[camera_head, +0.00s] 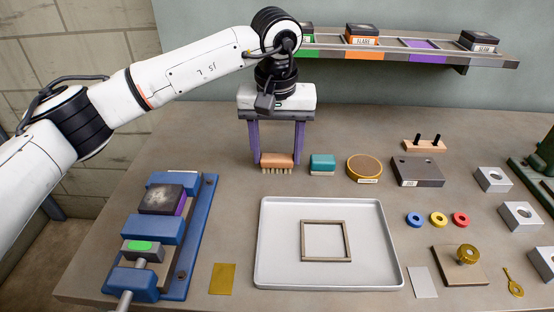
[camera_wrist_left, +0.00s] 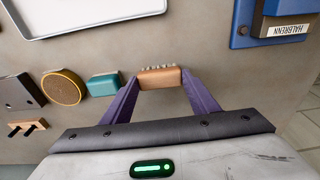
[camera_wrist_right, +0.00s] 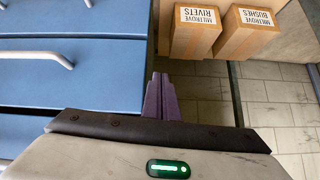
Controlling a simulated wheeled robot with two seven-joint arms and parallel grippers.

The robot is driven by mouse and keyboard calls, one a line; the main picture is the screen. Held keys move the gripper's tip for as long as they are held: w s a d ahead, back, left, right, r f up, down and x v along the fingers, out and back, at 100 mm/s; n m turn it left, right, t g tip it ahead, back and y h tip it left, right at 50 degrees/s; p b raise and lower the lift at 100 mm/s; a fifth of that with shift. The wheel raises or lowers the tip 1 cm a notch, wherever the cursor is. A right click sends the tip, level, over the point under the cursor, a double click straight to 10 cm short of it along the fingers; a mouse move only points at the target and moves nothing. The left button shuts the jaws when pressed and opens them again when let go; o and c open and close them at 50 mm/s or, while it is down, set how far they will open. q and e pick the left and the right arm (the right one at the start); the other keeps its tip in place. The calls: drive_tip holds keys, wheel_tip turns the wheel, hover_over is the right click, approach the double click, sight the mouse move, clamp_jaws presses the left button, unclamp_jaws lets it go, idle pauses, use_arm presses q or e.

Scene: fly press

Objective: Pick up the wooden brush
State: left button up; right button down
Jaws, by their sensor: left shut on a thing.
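The wooden brush (camera_head: 277,162) is a small orange-brown block with pale bristles pointing down, near the back middle of the bench. My left gripper (camera_head: 277,156) is shut on it from above, with one purple finger at each end of the block. The left wrist view also shows the brush (camera_wrist_left: 160,78) between the two fingers of the left gripper (camera_wrist_left: 160,84). I cannot tell whether the bristles touch the bench. My right gripper (camera_wrist_right: 161,98) shows only in the right wrist view, its purple fingers together and empty, away from the brush.
A teal block (camera_head: 322,164) stands close right of the brush, then a round brown pad (camera_head: 364,168). A white tray (camera_head: 268,262) with a square frame lies in front. A blue vise-like fixture (camera_head: 197,235) is at the left. A shelf (camera_head: 490,60) hangs behind. Blue drawers (camera_wrist_right: 80,75) flank my right gripper.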

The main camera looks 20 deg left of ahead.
sight(277, 157)
use_arm(q)
drive_tip(key=shift+r, duration=0.1)
wheel_tip(277, 157, up, 10)
idle(0.4)
